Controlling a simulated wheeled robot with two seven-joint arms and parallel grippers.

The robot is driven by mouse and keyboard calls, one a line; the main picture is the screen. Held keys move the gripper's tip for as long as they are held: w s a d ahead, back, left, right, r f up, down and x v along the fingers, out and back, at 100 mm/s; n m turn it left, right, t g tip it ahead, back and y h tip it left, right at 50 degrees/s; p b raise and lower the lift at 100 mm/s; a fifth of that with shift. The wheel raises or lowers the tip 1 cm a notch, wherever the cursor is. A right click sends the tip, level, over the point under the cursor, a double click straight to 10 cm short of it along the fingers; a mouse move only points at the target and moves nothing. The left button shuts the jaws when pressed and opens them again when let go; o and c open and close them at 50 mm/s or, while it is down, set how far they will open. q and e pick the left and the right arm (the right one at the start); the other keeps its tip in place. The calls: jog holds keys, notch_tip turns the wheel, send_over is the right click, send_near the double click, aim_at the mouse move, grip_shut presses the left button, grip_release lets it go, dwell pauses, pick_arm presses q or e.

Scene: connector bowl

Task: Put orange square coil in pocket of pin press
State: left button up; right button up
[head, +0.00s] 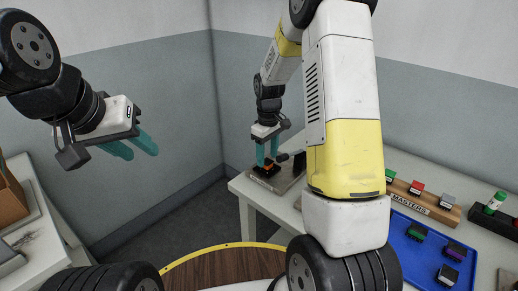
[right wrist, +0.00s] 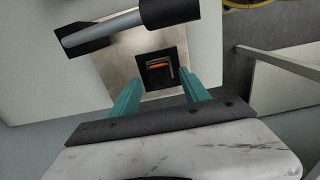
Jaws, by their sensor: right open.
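The pin press (head: 288,182) stands on the corner of the white table, with a metal base plate (right wrist: 122,52) and a dark lever. The orange square coil (right wrist: 159,66) shows as an orange strip inside the black square pocket (right wrist: 145,77) of the press; most of it is hidden, so I cannot tell how deep it sits. Its orange also shows in the head view (head: 267,167). My right gripper (right wrist: 162,74) is open, its teal fingers apart on either side of the pocket. My left gripper (head: 136,149) is open and empty, in the air far from the press.
The press lever (right wrist: 105,30) reaches across the plate near the pocket. A blue tray (head: 408,246) with several dark coloured-top blocks and a wooden MASTERS rack (head: 442,212) are further right on the table.

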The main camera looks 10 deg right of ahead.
aim_at(267, 162)
notch_tip(267, 162, up, 10)
jog(key=s+r+m+t+y, duration=0.1)
jog(key=s+r+m+t, duration=0.2)
jog(key=s+r, duration=0.75)
jog(key=s+a+r+m+t, duration=0.1)
jog(key=s+m, duration=0.1)
jog(key=s, duration=0.5)
jog(key=s+a+r+m+t+y, duration=0.1)
jog(key=s+r+m+t, duration=0.1)
jog(key=s, duration=0.4)
jog(key=shift+s, duration=0.4)
jog(key=shift+a, duration=0.1)
